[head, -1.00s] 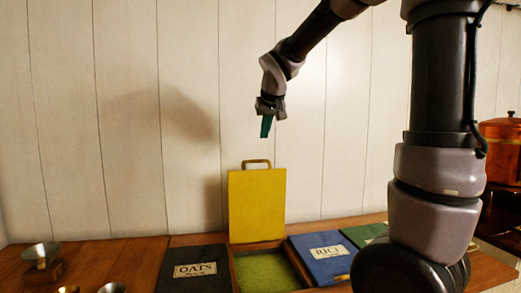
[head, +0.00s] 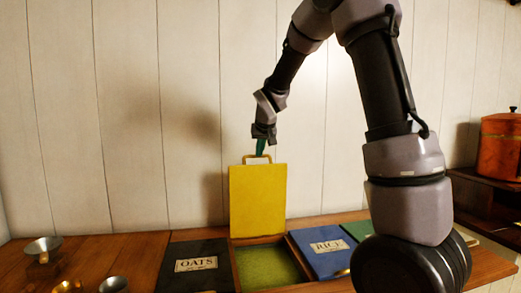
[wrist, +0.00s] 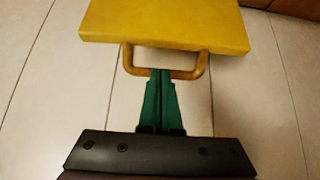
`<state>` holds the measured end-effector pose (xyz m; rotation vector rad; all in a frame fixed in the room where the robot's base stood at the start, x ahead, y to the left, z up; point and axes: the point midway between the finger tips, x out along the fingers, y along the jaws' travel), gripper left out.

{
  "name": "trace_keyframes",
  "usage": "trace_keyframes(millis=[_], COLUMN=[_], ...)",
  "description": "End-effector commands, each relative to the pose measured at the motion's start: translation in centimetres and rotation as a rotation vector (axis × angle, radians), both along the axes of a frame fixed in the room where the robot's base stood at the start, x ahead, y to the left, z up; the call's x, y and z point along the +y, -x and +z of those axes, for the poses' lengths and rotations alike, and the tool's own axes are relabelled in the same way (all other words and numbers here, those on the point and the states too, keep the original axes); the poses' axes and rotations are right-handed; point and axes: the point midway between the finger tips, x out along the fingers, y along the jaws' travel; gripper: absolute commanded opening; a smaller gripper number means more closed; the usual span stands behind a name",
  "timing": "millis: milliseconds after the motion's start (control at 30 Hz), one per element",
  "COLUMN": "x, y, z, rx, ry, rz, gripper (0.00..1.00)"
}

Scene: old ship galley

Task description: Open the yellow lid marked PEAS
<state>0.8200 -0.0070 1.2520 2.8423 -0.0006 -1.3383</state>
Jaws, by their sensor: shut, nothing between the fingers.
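The yellow lid (head: 257,200) stands upright, raised at the back of an open compartment (head: 268,266) with green contents. Its plain yellow face shows no marking in the head view. A brass handle (head: 256,157) is on its top edge. In the wrist view the lid (wrist: 165,22) and its handle (wrist: 128,62) lie just ahead of my gripper. My gripper (head: 260,148) points down at the handle with its green fingers shut. In the wrist view the closed fingertips (wrist: 162,74) reach the handle's bar; I cannot tell whether they touch it.
The dark OATS lid (head: 196,267) lies closed on the left, and the blue RICE lid (head: 325,252) on the right. Metal scoops or funnels (head: 43,247) stand at the left. A copper pot (head: 499,145) sits at the far right. A plank wall (head: 120,110) rises behind.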

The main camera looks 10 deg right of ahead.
Motion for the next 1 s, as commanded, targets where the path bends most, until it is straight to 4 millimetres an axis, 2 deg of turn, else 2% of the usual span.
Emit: trace_keyframes(millis=[267,500,633,1000], x=[0.0,-0.1,-0.1,0.0], y=[-0.3,-4.8,-6.4,-6.7], z=[0.0,-0.3,-0.5,-0.5], rx=[0.0,0.001,0.0,0.001], ry=[0.0,0.001,0.0,0.0], rz=[-0.001,-0.002,-0.001,0.0], gripper=[0.0,0.0,0.0,0.0])
